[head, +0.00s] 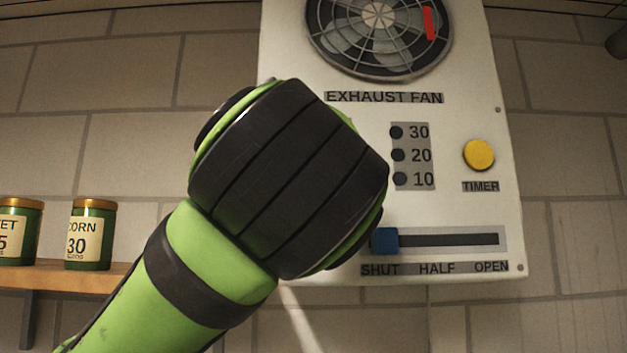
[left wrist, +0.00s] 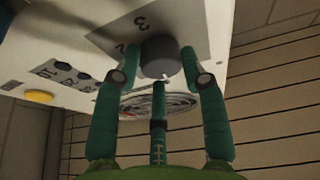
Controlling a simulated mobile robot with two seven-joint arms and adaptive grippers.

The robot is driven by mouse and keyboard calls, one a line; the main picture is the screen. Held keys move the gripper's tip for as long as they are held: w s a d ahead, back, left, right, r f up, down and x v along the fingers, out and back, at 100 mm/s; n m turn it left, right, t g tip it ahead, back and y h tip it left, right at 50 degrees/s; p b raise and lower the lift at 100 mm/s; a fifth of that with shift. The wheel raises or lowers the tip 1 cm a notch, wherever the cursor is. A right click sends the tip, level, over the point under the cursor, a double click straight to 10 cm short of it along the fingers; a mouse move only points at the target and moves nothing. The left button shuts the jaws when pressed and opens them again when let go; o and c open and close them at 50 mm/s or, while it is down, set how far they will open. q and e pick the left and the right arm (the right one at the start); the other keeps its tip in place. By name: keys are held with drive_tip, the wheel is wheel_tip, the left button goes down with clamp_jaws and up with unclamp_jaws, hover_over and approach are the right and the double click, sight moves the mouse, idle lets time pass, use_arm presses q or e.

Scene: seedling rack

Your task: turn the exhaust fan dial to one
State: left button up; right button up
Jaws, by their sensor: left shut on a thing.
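The exhaust fan dial (left wrist: 160,54) is a dark grey round knob on a pale plate with the numbers 2 and 3 visible in the left wrist view. My left gripper (left wrist: 160,66) has its green fingers around the dial and is shut on it. The dial's pointer and the number one cannot be made out. In the head view, my green and black left arm hides the dial and the gripper. The white exhaust fan panel (head: 463,60) hangs on the wall behind it. My right gripper is in neither view.
The panel holds a fan grille (head: 378,35), a yellow timer button (head: 479,155), dark lamps beside 30, 20 and 10, and a blue slider (head: 385,241) at SHUT. Green jars (head: 90,235) stand on a wooden shelf (head: 60,277) at the left.

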use_arm(q)
drive_tip(key=shift+s+a+m+h+b, duration=0.15)
drive_tip(key=shift+m+h+b, duration=0.25)
drive_tip(key=shift+m+b, duration=0.5)
drive_tip(key=m+h, duration=0.1)
drive_tip(key=m, duration=0.2)
drive_tip(key=m+g+h, duration=0.1)
drive_tip(key=m, duration=0.1)
drive_tip(key=r+m+h+b, duration=0.1)
drive_tip(key=m, duration=0.2)
drive_tip(key=shift+a+m+g+h, duration=0.3)
drive_tip(key=shift+a+g+h, duration=0.05)
drive_tip(key=shift+g+h, duration=0.05)
drive_tip(key=shift+a+r+m+g+h+p, duration=0.1)
drive_tip(key=shift+m+g+h+p, duration=0.2)
drive_tip(key=shift+m, duration=0.6)
drive_tip(key=shift+r+m+g+h, duration=0.1)
drive_tip(key=shift+m+g, duration=0.3)
drive_tip(key=shift+m, duration=0.5)
drive_tip(key=shift+c, duration=0.2)
drive_tip(key=o, duration=1.1)
drive_tip(key=shift+f, duration=0.1)
drive_tip(key=shift+d+f+m, duration=0.2)
drive_tip(key=shift+d+m, duration=0.1)
